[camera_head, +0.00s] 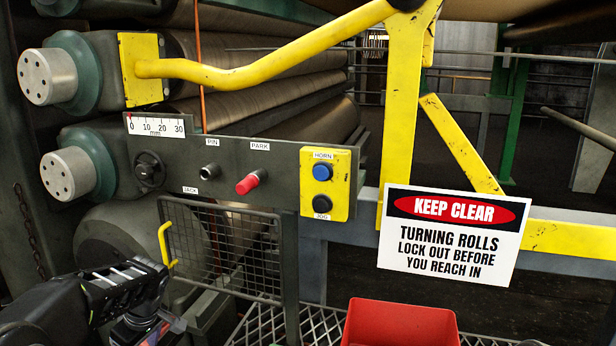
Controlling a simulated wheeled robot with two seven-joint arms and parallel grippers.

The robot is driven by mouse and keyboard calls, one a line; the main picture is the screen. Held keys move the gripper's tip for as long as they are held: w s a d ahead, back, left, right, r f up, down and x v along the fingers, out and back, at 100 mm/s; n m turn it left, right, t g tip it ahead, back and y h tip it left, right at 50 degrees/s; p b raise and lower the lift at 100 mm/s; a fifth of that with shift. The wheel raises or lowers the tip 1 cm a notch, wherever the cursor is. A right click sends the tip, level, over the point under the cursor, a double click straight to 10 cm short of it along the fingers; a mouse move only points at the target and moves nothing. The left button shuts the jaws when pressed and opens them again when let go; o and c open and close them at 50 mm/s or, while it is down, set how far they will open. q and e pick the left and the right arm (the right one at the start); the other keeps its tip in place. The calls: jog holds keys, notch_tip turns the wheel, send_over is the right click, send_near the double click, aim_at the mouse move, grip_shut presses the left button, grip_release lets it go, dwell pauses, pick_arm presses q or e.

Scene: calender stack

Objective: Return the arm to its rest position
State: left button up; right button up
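My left arm (50,310) comes in from the lower left and ends in black parts in front of the wire mesh guard. Its gripper fingers cannot be made out, so I cannot tell whether they are open or shut. No held object shows there. My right gripper is not in view; a small dark shape at the bottom edge, right of the red bin, is too cut off to identify.
The mesh guard (225,250) with a yellow handle (164,243) stands close to my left arm. Above it is a control panel (230,165) with a red PARK knob (247,184). A red bin (400,325) sits below the KEEP CLEAR sign (452,236). Large rolls (250,70) lie behind.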

pick_arm(q)
jog(key=s+d+f+m+h, duration=0.2)
jog(key=s+d+f+m, duration=0.1)
jog(key=d+f, duration=0.55)
jog(key=s+d+f+m+h, duration=0.25)
jog(key=d+f, duration=0.25)
jog(key=f, duration=0.6)
jog(key=s+d+f+m+h, duration=0.2)
jog(key=s+d+f+m, duration=0.2)
jog(key=s+d+f, duration=0.6)
jog(key=s+d+f+m+h, duration=0.1)
jog(key=s+d, duration=0.3)
jog(key=s, duration=0.2)
jog(key=s+d+m+h, duration=0.1)
jog(key=s+d+m, duration=0.1)
jog(key=s+d, duration=0.35)
notch_tip(320, 180, up, 18)
jog(key=a+p, duration=0.2)
jog(key=p, duration=1.7)
jog(key=shift+s+g, duration=0.2)
jog(key=shift+g, duration=0.1)
